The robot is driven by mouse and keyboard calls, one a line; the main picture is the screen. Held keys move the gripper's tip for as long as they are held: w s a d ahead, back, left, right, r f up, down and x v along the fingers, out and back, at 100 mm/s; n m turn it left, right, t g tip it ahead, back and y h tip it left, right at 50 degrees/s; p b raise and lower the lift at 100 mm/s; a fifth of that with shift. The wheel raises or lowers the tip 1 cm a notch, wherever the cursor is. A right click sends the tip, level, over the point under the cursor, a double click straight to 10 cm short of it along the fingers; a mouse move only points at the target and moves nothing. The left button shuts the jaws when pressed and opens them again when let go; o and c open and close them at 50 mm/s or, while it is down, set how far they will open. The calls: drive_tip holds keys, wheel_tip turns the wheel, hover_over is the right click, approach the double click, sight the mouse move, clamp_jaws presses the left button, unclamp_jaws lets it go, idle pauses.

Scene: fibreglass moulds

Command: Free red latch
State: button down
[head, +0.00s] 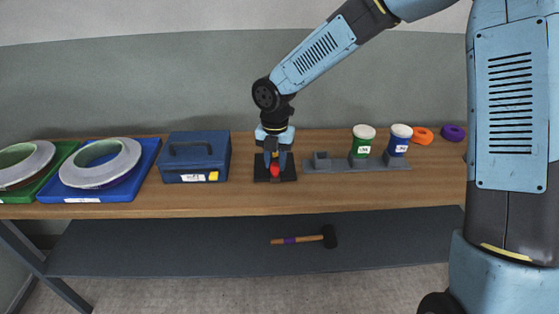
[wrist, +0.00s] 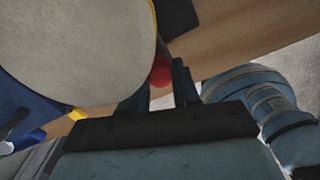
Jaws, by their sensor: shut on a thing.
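The red latch (head: 275,171) stands on a small black plate (head: 261,174) near the middle of the wooden bench. My gripper (head: 275,160) points down over the plate, with its fingers shut on the red latch. In the wrist view the red latch (wrist: 160,71) shows as a rounded red end between the two dark fingers. A large pale round surface (wrist: 75,45) close to the camera hides part of the latch and the left finger. Part of the black plate (wrist: 177,15) shows beyond it.
A blue toolbox (head: 198,156) with a yellow catch stands left of the plate. A grey rack (head: 330,166) with two lidded jars stands to the right, beside orange (head: 423,135) and purple (head: 452,132) rings. Blue and green trays hold large rings at left. A mallet (head: 305,239) lies on the lower shelf.

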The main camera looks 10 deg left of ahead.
drive_tip(key=shift+s+d, duration=0.2)
drive_tip(key=shift+s, duration=0.9)
drive_tip(key=c, duration=0.8)
unclamp_jaws()
drive_tip(key=shift+r, duration=0.1)
wheel_tip(320, 180, up, 14)
drive_tip(key=shift+f, duration=0.25)
